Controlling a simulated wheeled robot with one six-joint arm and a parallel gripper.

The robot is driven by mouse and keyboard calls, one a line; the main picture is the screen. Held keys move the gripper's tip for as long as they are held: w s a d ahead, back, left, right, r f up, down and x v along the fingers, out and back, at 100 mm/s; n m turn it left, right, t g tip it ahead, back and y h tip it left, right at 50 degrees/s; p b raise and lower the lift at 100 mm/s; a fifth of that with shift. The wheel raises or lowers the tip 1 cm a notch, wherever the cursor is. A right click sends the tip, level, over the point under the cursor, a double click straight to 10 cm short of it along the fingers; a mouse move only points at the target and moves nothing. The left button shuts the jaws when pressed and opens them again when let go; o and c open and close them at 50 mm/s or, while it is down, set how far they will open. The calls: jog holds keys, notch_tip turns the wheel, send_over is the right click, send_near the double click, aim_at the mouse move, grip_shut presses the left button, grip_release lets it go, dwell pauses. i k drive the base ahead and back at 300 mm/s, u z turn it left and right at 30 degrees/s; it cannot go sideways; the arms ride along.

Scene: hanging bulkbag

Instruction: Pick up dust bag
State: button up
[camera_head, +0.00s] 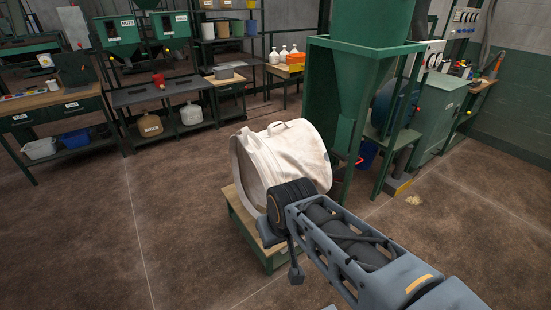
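A large off-white fabric bag (299,152), which looks like the dust bag, lies on its side on a low green stand with a wooden top (240,215). Its round open end faces left, and a loop handle shows on its top. My arm reaches in from the lower right, and its dark wrist is in front of the bag's lower right part. My gripper (268,230) is at the arm's end, close to the bag's lower front edge. Its fingers are mostly hidden or too small to make out. I cannot tell whether it touches the bag.
A green hopper machine (345,95) stands just behind and right of the bag. A green cabinet (437,115) is further right. Workbenches (50,98) with bins and jugs line the left and back. The brown floor is clear at left and right front.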

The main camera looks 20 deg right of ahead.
aim_at(291, 150)
jog(key=z, duration=1.95)
jog(key=i, duration=1.95)
jog(key=u, duration=2.35)
jog(key=i, duration=0.45)
jog(key=u, duration=0.35)
